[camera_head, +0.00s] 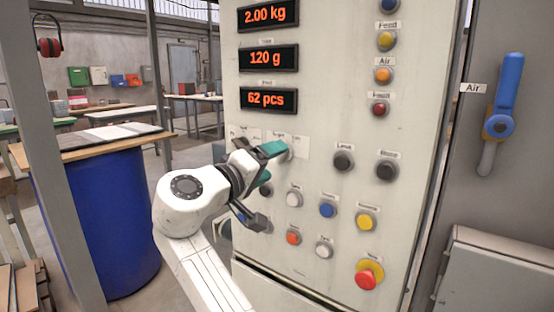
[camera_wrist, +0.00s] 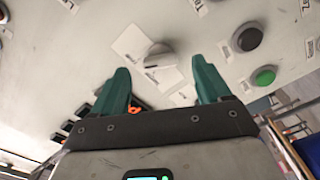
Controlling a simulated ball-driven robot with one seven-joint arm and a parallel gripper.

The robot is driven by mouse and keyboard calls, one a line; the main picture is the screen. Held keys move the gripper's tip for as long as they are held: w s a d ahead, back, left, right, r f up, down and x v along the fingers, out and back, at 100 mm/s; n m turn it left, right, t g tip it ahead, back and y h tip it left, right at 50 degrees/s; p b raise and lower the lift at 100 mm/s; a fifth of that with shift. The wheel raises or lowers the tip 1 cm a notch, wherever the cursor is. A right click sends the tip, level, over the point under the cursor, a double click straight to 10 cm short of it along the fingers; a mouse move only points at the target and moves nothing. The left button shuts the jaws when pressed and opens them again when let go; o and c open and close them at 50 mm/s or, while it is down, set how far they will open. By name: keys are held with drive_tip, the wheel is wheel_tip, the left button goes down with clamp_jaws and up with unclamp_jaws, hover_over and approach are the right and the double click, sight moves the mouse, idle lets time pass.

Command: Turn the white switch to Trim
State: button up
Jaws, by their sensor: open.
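The white switch (camera_wrist: 160,58) is a round knob with a raised grip on the pale panel, with small white label plates around it. In the wrist view it lies just beyond and between the fingertips of my gripper (camera_wrist: 160,66). The teal fingers are open, one on each side, and I see no contact. In the head view my gripper (camera_head: 275,163) is at the panel below the lowest display, and its upper finger hides most of the switch. The label lettering is too small to read, so I cannot tell which position the switch points to.
Dark knobs (camera_head: 344,160) and several coloured buttons sit right of and below my gripper, with a red and yellow emergency button (camera_head: 368,275) low down. A blue air lever (camera_head: 502,100) is at far right. A blue drum (camera_head: 100,220) stands at left.

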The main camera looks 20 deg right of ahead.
drive_tip(key=v, duration=0.7)
drive_tip(key=s+d+f+g+y, duration=0.1)
drive_tip(key=s+d+f+y, duration=0.15)
drive_tip(key=f, duration=0.55)
drive_tip(key=s+d+f+g+y, duration=0.15)
drive_tip(key=d+f, duration=0.25)
drive_tip(key=f, duration=0.4)
drive_tip(key=s+d+f+g+y, duration=0.15)
drive_tip(key=d+f, duration=0.25)
drive_tip(key=f, duration=0.4)
drive_tip(key=s+d+f+g+y, duration=0.2)
drive_tip(key=s+d+f+y, duration=0.25)
drive_tip(key=s+f, duration=1.05)
drive_tip(key=s+d+f+m+g+y, duration=0.15)
drive_tip(key=s+f, duration=0.25)
drive_tip(key=s, duration=0.7)
drive_tip(key=s+f+g+y, duration=0.2)
drive_tip(key=s+f+y, duration=0.15)
drive_tip(key=s, duration=0.75)
wheel_tip(320, 180, up, 15)
drive_tip(key=p, duration=1.5)
drive_tip(key=shift+s+a+f+h+p, duration=0.2)
drive_tip(key=shift+f+h+p, duration=0.1)
drive_tip(key=shift+p, duration=0.1)
